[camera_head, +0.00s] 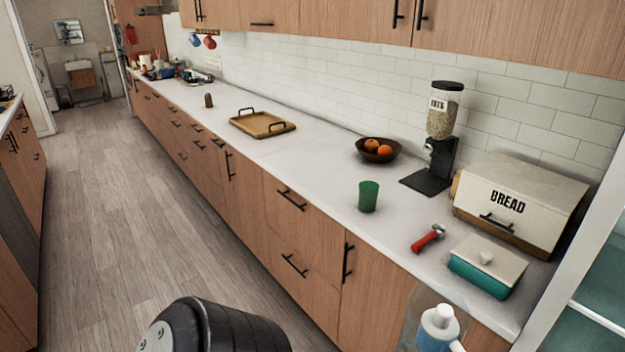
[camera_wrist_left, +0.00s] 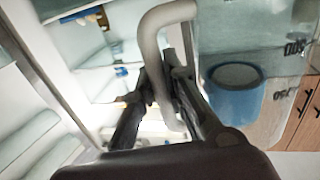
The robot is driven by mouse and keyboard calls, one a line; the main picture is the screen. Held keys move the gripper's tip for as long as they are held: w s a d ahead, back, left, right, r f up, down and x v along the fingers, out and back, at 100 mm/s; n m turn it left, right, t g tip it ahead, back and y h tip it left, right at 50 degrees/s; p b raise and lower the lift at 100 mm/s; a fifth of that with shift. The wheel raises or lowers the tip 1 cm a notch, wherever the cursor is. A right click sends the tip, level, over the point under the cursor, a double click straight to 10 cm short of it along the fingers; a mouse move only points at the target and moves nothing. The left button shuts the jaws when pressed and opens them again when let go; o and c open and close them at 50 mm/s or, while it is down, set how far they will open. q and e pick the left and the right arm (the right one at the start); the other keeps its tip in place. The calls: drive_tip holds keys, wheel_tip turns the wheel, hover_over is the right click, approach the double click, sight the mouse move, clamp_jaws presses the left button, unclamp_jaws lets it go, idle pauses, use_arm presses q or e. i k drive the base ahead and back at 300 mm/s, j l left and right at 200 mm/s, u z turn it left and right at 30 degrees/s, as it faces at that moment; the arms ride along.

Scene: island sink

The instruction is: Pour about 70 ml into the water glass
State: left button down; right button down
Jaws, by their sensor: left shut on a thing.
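A clear jug with a blue and white part inside (camera_head: 437,328) shows at the bottom edge of the head view, partly cut off. The left wrist view shows its clear body (camera_wrist_left: 275,105) and curved grey handle (camera_wrist_left: 150,35). My left gripper (camera_wrist_left: 165,85) is shut on the jug's handle. The jug is in front of the counter, to the right of the tumbler and apart from it. Its water level cannot be made out. My right gripper is not in view.
On the counter (camera_head: 310,190) are a red-handled tool (camera_head: 428,239), a teal lidded dish (camera_head: 485,272), a bread box (camera_head: 520,205), a grain dispenser (camera_head: 440,130), a fruit bowl (camera_head: 378,151) and a wooden tray (camera_head: 262,125). The counter left of the tumbler is clear.

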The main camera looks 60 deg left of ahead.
sight(368, 197)
drive_tip(key=u, duration=1.75)
